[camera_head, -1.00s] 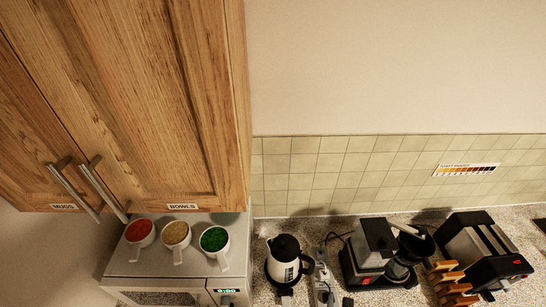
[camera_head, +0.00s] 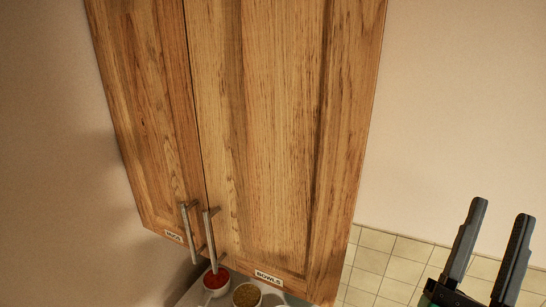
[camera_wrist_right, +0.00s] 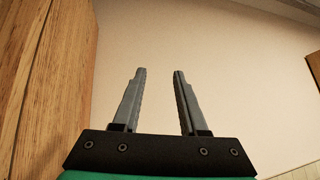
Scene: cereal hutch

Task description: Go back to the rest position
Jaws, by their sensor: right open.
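My right gripper (camera_head: 500,222) is at the lower right of the head view, its two dark fingers pointing up in front of the wall. It is open and empty. In the right wrist view its fingers (camera_wrist_right: 161,75) stand apart with only bare wall between them. It is to the right of the wooden cabinet (camera_head: 262,130) and apart from it. My left gripper is not in view.
The cabinet's two doors are shut, with metal handles (camera_head: 210,240) at their lower edges. Below it stand cups with red (camera_head: 215,281) and tan (camera_head: 246,295) contents, cut by the frame. Open air lies before the wall right of the cabinet.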

